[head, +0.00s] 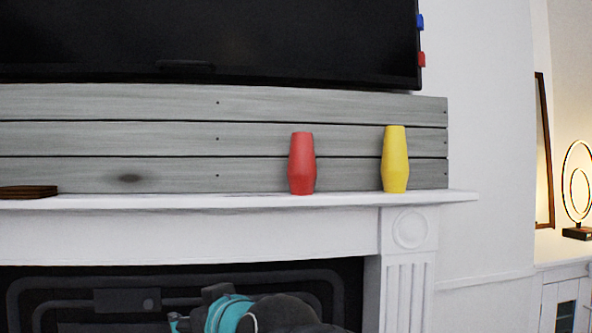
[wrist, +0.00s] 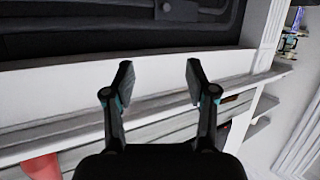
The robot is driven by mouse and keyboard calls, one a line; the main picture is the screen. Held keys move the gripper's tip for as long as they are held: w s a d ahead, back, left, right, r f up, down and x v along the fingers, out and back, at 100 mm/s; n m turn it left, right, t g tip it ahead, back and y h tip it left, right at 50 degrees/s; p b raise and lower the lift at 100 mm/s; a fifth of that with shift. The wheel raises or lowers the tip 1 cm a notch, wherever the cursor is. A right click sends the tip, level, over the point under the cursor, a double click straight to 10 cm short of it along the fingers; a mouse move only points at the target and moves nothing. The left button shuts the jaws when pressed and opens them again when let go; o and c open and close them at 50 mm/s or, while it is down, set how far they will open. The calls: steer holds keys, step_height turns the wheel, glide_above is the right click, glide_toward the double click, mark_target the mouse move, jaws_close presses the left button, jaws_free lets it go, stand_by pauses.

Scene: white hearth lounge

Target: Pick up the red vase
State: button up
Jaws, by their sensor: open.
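The red vase (head: 301,164) stands upright on the white mantel shelf (head: 130,201), right of the middle in the head view. In the wrist view a red patch, likely this vase (wrist: 41,168), is cut off at the lower left edge. My gripper (wrist: 160,80) is open and empty in the wrist view, with the mantel behind and between its fingers. It is apart from the vase. In the head view my arm shows low, in front of the fireplace, below the shelf; its fingertips are not clear there.
A yellow vase (head: 395,159) stands right of the red one with a gap between. A flat brown object (head: 28,192) lies at the shelf's left. Grey planks (head: 110,140) back the shelf, and a black screen (head: 210,40) hangs above.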

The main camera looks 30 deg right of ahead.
steer(key=w+r+t, duration=0.2)
steer(key=w+r, duration=0.1)
steer(key=r, duration=0.4)
steer(key=w+r+t, duration=0.2)
steer(key=r+t, duration=0.1)
steer(key=r, duration=0.4)
steer(key=w+d+r+m+h, duration=0.1)
steer(key=d+r+m+h, duration=0.3)
steer(key=r+m+h, duration=0.35)
steer(key=w+d+r+m+h, duration=0.1)
steer(key=d+r+m+h, duration=0.3)
steer(key=r+h, duration=0.6)
steer(key=m+g+h+p, duration=0.15)
steer(key=m+g, duration=0.25)
steer(key=g, duration=0.6)
glide_toward(297, 140)
steer(key=b+x, duration=0.1)
steer(key=x, duration=1.1)
steer(key=shift+w, duration=0.1)
jaws_close()
